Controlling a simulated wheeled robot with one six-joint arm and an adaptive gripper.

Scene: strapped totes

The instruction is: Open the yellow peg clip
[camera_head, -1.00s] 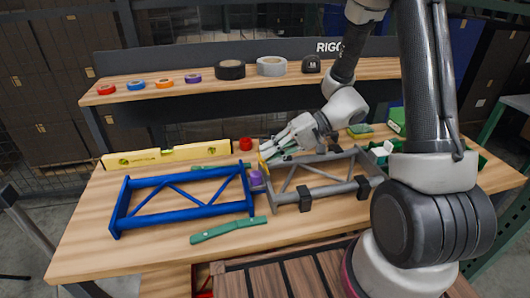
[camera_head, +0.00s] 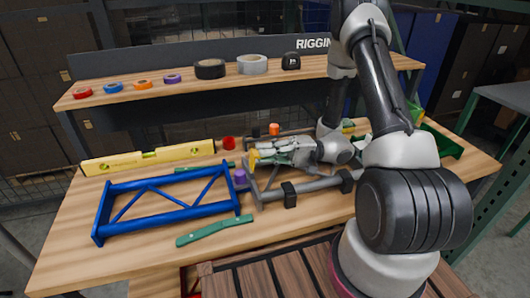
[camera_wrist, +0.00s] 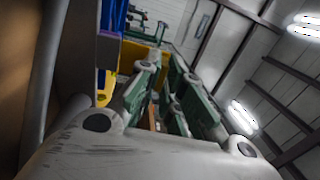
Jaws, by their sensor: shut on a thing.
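The yellow peg clip (camera_head: 254,157) is small and stands by the inner end of the grey frame (camera_head: 300,187), close to the blue frame (camera_head: 150,205). My gripper (camera_head: 262,156) lies low and nearly level over the grey frame, its fingertips pointing left at the clip. It is shut on the clip; the exact contact is hard to see. In the wrist view, yellow (camera_wrist: 143,54) shows beyond the green-padded fingers (camera_wrist: 160,90).
Tape rolls stand on the raised shelf (camera_head: 190,85). Black blocks (camera_head: 289,195) hold the grey frame.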

